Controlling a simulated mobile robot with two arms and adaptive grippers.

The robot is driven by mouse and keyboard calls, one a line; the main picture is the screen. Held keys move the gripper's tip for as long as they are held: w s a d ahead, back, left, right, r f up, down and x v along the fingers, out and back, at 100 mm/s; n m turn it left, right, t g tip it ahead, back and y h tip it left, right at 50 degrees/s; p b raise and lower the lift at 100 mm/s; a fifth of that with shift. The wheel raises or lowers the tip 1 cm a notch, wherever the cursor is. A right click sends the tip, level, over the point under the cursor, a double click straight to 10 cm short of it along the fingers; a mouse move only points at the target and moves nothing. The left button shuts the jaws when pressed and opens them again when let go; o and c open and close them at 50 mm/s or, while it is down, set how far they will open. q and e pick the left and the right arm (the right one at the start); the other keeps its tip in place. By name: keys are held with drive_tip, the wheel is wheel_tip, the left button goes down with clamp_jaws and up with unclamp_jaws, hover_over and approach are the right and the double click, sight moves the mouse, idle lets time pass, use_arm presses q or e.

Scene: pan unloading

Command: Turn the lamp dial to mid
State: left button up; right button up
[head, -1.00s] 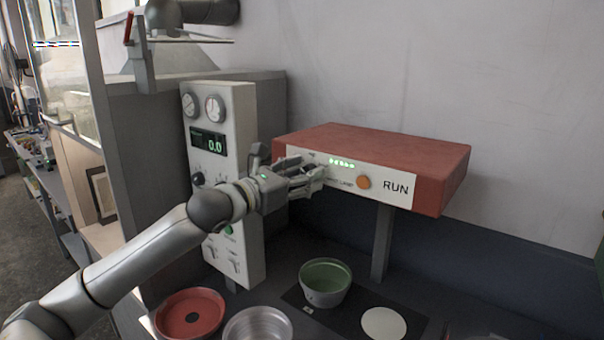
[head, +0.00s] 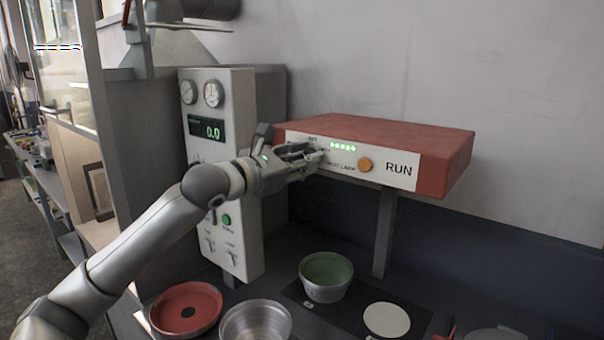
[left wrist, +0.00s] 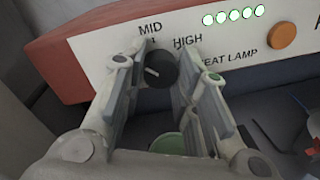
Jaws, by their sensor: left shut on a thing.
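The lamp dial (left wrist: 160,70) is a dark round knob on the white front of the red heat lamp (head: 400,139). In the left wrist view a short pale mark on it points toward the left. The label MID (left wrist: 150,29) stands above the dial and HIGH (left wrist: 187,40) to its upper right. My left gripper (head: 318,156) reaches the panel from the left. Its fingers, also in the left wrist view (left wrist: 157,75), are shut on the dial, one on each side. In the head view the gripper hides the dial. My right gripper is not in view.
An orange button (head: 365,165) is right of the dial, with lit green lights (head: 343,147) above. A control panel (head: 241,240) stands to the left. Below are a green bowl (head: 326,277), a red dish (head: 186,309) and a metal bowl (head: 256,322).

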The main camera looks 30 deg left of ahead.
use_arm(q)
drive_tip(key=m+b, duration=0.1)
drive_tip(key=m, duration=0.3)
drive_tip(key=m+b, duration=0.2)
drive_tip(key=m, duration=0.2)
drive_tip(key=shift+d+g+y, duration=0.1)
drive_tip(key=shift+g+y, duration=0.2)
drive_tip(key=shift+y, duration=0.1)
drive_tip(key=shift+m, duration=0.4)
drive_tip(key=o, duration=1.1)
drive_tip(key=shift+c, duration=0.2)
drive_tip(key=s+a, duration=0.1)
drive_tip(key=s, duration=1.1)
drive_tip(key=shift+a+r, duration=0.15)
drive_tip(key=shift+r, duration=0.25)
